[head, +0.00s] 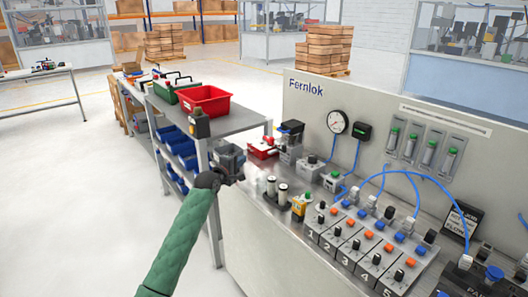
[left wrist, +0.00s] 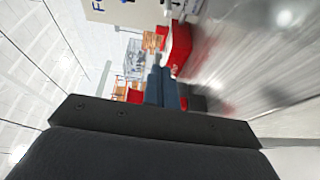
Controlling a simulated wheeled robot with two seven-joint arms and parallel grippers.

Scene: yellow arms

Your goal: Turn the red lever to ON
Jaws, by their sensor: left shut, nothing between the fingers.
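A red unit (head: 262,150) sits at the far left end of the grey bench, with a small red part on top that may be the lever. Its position and any ON mark are too small to read. A large red block, seemingly the same unit, shows in the left wrist view (left wrist: 178,48), just past the fingers. My left gripper (head: 238,176) is shut and empty by the bench's left edge, nearer to me than the red unit and apart from it in the head view. Its fingers (left wrist: 162,90) also show in the left wrist view. My right gripper is out of view.
A pressure gauge (head: 337,122) and blue hoses stand along the bench panel. Several numbered valve blocks (head: 362,240) fill the bench's front. A grey shelf cart (head: 232,122) with a red bin (head: 204,101) stands close left of the bench.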

